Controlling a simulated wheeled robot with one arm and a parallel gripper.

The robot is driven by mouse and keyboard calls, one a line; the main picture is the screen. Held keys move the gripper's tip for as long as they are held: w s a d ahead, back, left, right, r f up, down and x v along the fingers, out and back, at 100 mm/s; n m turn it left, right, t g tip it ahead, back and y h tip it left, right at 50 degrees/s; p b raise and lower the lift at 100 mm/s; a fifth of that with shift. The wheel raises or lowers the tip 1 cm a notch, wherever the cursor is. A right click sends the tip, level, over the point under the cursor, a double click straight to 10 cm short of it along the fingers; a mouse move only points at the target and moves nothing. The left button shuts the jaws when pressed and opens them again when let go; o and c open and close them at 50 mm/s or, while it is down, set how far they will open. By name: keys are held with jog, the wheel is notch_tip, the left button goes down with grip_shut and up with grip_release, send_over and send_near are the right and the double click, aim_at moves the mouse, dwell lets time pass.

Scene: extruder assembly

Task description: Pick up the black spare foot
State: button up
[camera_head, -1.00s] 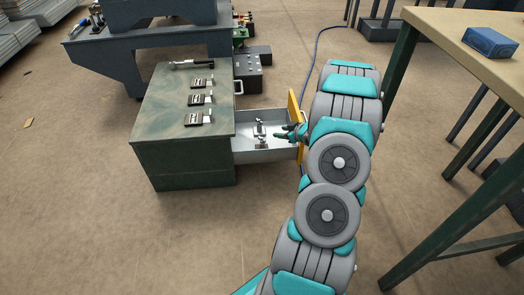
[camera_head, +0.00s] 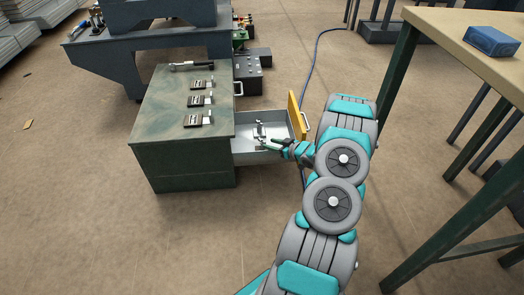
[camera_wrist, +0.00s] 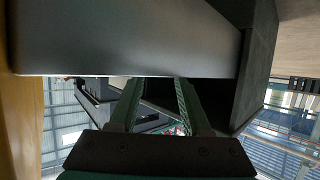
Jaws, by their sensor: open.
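The pulled-out metal drawer (camera_head: 240,144) holds small grey and dark parts (camera_head: 259,130). They are too small in the head view to tell which is the black spare foot. My gripper (camera_head: 267,143) reaches in from the right over the drawer, with its fingers pointing left, open, close to the near side of these parts. It hides some of the drawer floor. In the wrist view my two fingers (camera_wrist: 158,95) are spread, with no part seen between them. A broad grey panel, probably the drawer, fills the top of that view.
The drawer's yellow front (camera_head: 296,115) stands right beside my wrist. The green cabinet (camera_head: 185,160) carries several small dark blocks and a tool on top. A workbench (camera_head: 470,40) with a blue box (camera_head: 490,41) stands at the right. The floor in front is clear.

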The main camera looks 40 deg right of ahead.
aim_at(264, 142)
jog(key=x, duration=0.5)
jog(key=shift+w, duration=0.45)
grip_shut()
dwell(1.0)
